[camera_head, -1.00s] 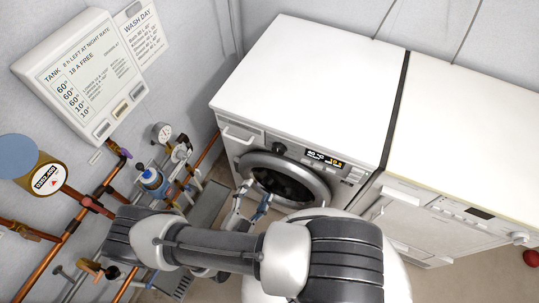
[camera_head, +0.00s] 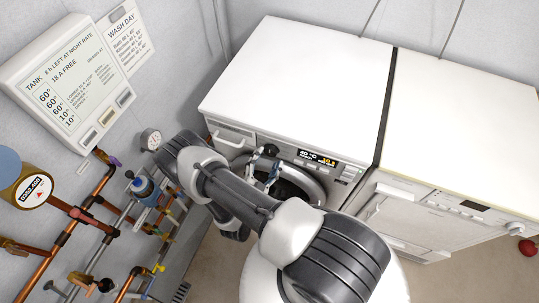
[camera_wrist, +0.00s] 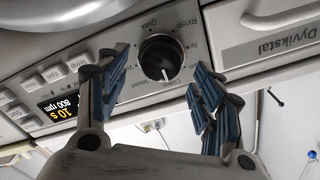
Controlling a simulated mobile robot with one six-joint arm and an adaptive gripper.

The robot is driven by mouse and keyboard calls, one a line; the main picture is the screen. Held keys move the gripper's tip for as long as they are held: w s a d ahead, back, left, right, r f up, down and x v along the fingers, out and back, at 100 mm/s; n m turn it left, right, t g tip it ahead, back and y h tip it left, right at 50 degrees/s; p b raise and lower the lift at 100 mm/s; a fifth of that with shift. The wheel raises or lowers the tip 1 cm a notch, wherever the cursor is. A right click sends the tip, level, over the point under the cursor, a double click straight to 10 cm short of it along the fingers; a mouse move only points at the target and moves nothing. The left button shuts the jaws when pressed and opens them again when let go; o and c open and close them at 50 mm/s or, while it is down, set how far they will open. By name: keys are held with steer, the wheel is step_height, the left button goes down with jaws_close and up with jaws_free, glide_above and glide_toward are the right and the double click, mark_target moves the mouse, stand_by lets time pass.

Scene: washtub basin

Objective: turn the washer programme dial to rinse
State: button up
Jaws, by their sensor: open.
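The washer's programme dial (camera_wrist: 162,57) is a round black knob with a white pointer mark, seen upside down in the wrist view. The mark points down in the picture, near the lettering "Cotton". The "Rinse" label (camera_wrist: 182,25) is above and right of the dial, with "Quick" to its left. In the head view the dial (camera_head: 271,150) is on the front panel, just beyond my fingers. My gripper (camera_wrist: 160,92) is open, with blue-padded fingers on both sides of and below the dial. I see no clear contact; the gap in depth is hard to judge.
The drawer front marked Dyvikstal (camera_wrist: 268,35) flanks the dial. A second white appliance (camera_head: 460,130) adjoins the washer. Copper pipes and valves (camera_head: 85,215) crowd the left wall.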

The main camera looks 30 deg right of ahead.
mark_target(271, 151)
steer(key=shift+x, duration=1.5)
steer(key=shift+c, duration=0.6)
steer(key=c, duration=0.9)
